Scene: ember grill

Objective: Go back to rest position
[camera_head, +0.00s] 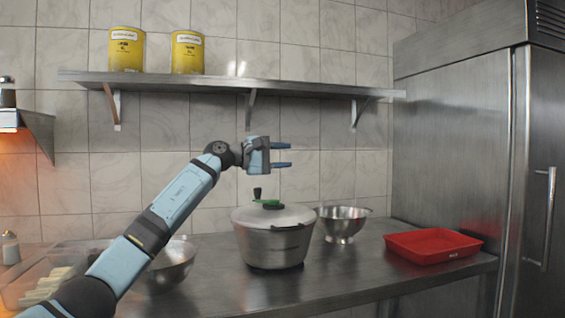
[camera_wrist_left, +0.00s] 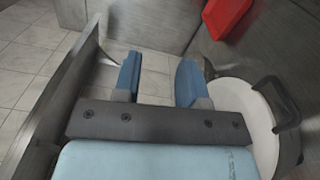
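My left gripper (camera_head: 282,155) is raised above the counter, over the lidded pot and below the wall shelf. Its two blue fingers are apart with nothing between them. In the left wrist view, the open fingers (camera_wrist_left: 158,80) also show a clear gap. My left arm reaches up from the lower left of the head view. My right gripper is not in either view.
A lidded pot (camera_head: 272,242), two metal bowls (camera_head: 342,223) (camera_head: 170,268) and a red tray (camera_head: 432,247) stand on the steel counter (camera_head: 345,272). The shelf (camera_head: 200,80) holds two yellow cans (camera_head: 127,50) (camera_head: 188,53). A steel fridge (camera_head: 455,150) stands at right.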

